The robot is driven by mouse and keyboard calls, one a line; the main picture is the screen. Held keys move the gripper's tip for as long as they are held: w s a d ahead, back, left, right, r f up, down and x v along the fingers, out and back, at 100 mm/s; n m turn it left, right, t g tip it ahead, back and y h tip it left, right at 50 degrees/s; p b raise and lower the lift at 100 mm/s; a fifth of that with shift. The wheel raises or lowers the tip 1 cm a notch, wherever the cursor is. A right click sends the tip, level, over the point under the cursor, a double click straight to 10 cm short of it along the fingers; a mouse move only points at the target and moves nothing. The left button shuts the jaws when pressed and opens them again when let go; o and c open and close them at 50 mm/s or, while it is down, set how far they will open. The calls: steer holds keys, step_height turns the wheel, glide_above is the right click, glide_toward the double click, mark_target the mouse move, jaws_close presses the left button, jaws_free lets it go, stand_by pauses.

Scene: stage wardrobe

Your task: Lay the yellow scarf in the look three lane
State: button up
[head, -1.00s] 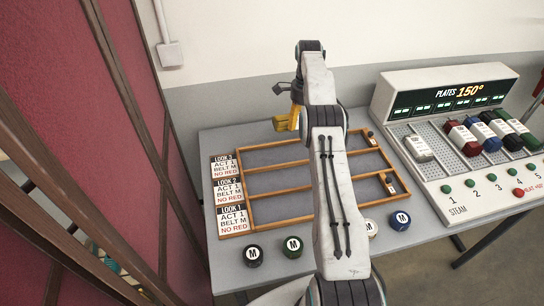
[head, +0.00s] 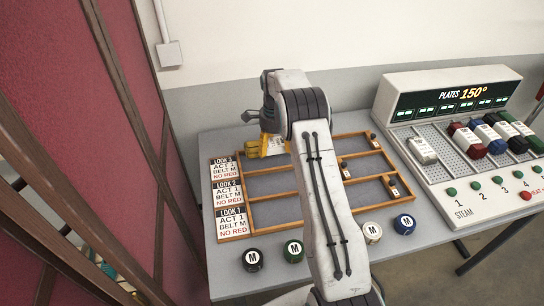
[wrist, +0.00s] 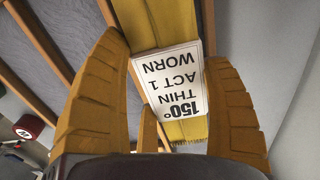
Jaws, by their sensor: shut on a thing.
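The yellow scarf (wrist: 176,18) is a folded yellow band with a white tag reading 150°, THIN, ACT 1, WORN. My gripper (head: 267,148) is shut on the scarf, and its orange fingers flank the band and tag in the wrist view (wrist: 165,65). In the head view the scarf (head: 253,149) shows at the far left part of the wooden tray (head: 271,199), by the look three lane at the back. I cannot tell whether it touches the lane floor. The look three card (head: 224,168) is the rearmost of the cards at the left. My arm hides part of the lanes.
A steam console (head: 448,97) with coloured rolls and a pale block (head: 422,150) stands at the right. Small dark-topped items sit at the tray's right end. Several round M pots, one black (head: 252,260), line the front. A red folding screen (head: 88,130) stands at the left.

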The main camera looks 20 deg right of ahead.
mark_target(272, 162)
steer(key=shift+a+f, duration=0.4)
steer(key=shift+f+p, duration=0.5)
steer(key=shift+f, duration=1.4)
steer(key=shift+f, duration=0.2)
steer(key=o, duration=1.2)
steer(key=shift+r, duration=0.1)
steer(key=shift+r, duration=0.15)
